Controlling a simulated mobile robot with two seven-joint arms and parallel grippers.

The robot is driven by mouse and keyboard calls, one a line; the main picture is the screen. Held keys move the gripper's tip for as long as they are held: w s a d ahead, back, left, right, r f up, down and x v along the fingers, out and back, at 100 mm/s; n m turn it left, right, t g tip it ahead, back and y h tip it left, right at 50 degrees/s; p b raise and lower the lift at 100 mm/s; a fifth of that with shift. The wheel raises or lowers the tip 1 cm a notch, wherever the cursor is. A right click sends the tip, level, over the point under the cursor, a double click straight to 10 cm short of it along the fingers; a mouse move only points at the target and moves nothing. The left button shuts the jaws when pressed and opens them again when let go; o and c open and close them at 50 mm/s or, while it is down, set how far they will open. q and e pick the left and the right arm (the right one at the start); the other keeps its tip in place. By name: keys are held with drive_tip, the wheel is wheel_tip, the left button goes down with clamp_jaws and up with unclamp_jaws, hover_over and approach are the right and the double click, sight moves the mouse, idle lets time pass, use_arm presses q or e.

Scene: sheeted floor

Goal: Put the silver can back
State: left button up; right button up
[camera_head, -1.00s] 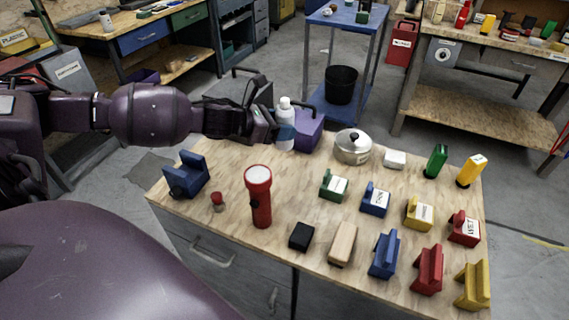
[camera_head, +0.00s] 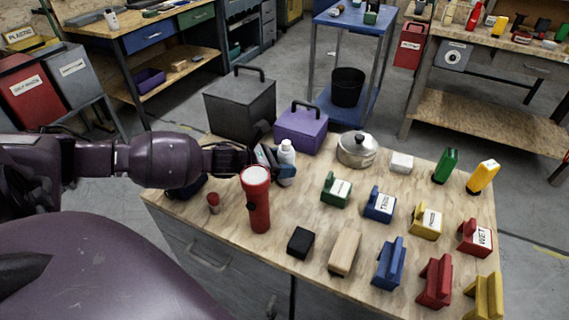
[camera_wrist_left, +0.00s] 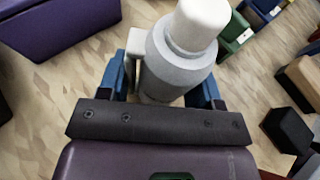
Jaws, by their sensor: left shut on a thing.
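The silver can, a grey bottle-shaped can with a white cap, stands roughly upright in my left gripper (camera_head: 275,166). In the head view the can (camera_head: 287,150) is behind the red flashlight and in front of the purple box. In the left wrist view the blue fingers (camera_wrist_left: 160,82) are on both sides of the can (camera_wrist_left: 182,62), shut on it. Its base is hidden, so I cannot tell whether it touches the table. My right gripper is not in view.
A red flashlight (camera_head: 257,200) stands close in front of the can. The purple box (camera_head: 301,132), dark grey box (camera_head: 240,108) and pot (camera_head: 357,150) are behind. Several coloured holders, such as a green one (camera_head: 336,190), fill the right of the wooden table (camera_head: 290,212).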

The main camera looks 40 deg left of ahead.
use_arm(q)
drive_tip(key=o, duration=0.7)
drive_tip(key=shift+c, duration=0.2)
drive_tip(key=shift+s, duration=0.15)
drive_tip(key=p+v, duration=0.3)
drive_tip(key=v, duration=0.9)
drive_tip(key=shift+r, duration=0.1)
